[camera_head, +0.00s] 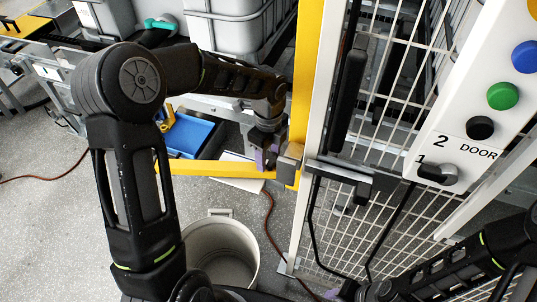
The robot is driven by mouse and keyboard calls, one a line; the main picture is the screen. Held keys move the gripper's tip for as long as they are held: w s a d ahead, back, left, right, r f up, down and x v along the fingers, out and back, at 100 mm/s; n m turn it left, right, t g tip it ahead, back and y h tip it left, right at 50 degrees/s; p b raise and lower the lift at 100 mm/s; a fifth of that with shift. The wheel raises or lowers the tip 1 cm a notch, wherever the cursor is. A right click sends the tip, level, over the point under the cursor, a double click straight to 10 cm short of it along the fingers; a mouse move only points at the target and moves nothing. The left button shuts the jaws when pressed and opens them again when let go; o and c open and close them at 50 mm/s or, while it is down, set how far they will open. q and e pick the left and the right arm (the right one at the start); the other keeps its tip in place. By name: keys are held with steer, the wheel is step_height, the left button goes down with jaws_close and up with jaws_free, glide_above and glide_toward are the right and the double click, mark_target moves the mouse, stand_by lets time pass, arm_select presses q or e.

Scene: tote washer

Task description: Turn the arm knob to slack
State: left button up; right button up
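My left gripper (267,158), with purple finger pads, is at the yellow post, close to a small grey-and-tan block (289,160) mounted there. I cannot tell whether they touch or whether the fingers are open. No knob marked "slack" can be made out; anything at the fingertips is too small or hidden. A black and grey selector knob (438,174) sits on the white panel at the right, beside the marks "1", "2" and "DOOR". My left gripper is well to the left of it. My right arm shows at the bottom right; its gripper's fingers cannot be made out.
The white panel (470,120) also has blue (525,57), green (503,96) and black (480,128) buttons. A mesh door (375,225) with a dark latch bar stands right of the yellow post (304,80). A grey bin (222,250) and blue tray (190,134) are below.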

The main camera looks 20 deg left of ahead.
arm_select(q)
steer(key=c, duration=0.9)
steer(key=shift+n, duration=0.3)
steer(key=n+b, duration=0.1)
steer(key=n, duration=0.4)
steer(key=shift+b, duration=0.3)
steer(key=n+b, duration=0.1)
steer(key=n, duration=0.3)
steer(key=shift+n, duration=0.4)
steer(key=o, duration=1.4)
steer(key=shift+c, duration=0.2)
